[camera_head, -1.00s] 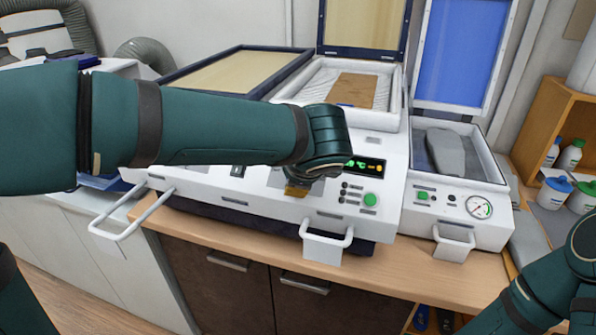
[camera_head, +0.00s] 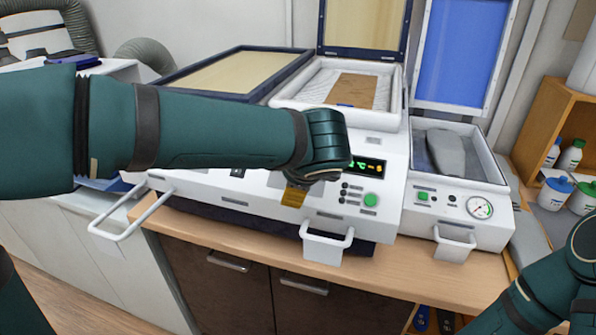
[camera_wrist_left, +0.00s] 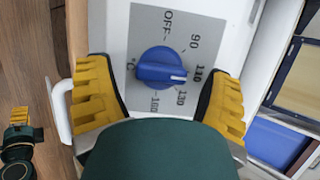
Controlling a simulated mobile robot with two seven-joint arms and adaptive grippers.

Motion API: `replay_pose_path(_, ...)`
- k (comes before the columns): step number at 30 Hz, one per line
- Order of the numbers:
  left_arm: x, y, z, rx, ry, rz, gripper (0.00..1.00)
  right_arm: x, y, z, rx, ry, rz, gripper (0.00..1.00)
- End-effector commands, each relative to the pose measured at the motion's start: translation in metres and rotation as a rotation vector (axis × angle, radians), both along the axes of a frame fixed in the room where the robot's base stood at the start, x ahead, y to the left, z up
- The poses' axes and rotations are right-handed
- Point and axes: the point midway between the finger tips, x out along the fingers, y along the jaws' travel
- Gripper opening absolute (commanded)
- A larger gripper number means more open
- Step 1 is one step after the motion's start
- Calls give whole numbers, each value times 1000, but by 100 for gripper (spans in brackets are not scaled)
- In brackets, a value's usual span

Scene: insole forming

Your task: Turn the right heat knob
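The blue heat knob (camera_wrist_left: 162,68) sits on a grey dial plate (camera_wrist_left: 196,32) marked OFF, 90, 110, 130 and more. Its white pointer line faces right, between the 110 and 130 marks. My left gripper (camera_wrist_left: 157,77) is open, with one yellow finger on each side of the knob and visible gaps to it. In the head view my left gripper (camera_head: 294,196) is over the white machine's front panel (camera_head: 326,218), and my arm hides the knob. My right gripper (camera_wrist_left: 18,115) appears small at the lower left of the wrist view; its finger opening is unclear.
A green-lit display (camera_head: 368,166) and green button (camera_head: 371,200) are right of my left gripper. A white handle (camera_head: 327,240) juts out below. A smaller machine (camera_head: 455,229) with a gauge stands to the right. The wooden counter edge (camera_head: 420,283) is clear in front.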

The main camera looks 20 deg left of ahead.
Motion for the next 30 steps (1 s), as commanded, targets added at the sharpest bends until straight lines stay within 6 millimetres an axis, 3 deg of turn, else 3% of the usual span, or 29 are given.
replay_pose_path(8,-7,-4,9,0,-4,0,80,0,0,0,0,0,0,0)
replay_pose_path(21,-60,-30,67,-1,-3,-2,80,0,0,0,0,0,0,0)
replay_pose_path(30,-77,-37,84,-1,-1,-1,80,0,0,0,0,0,0,0)
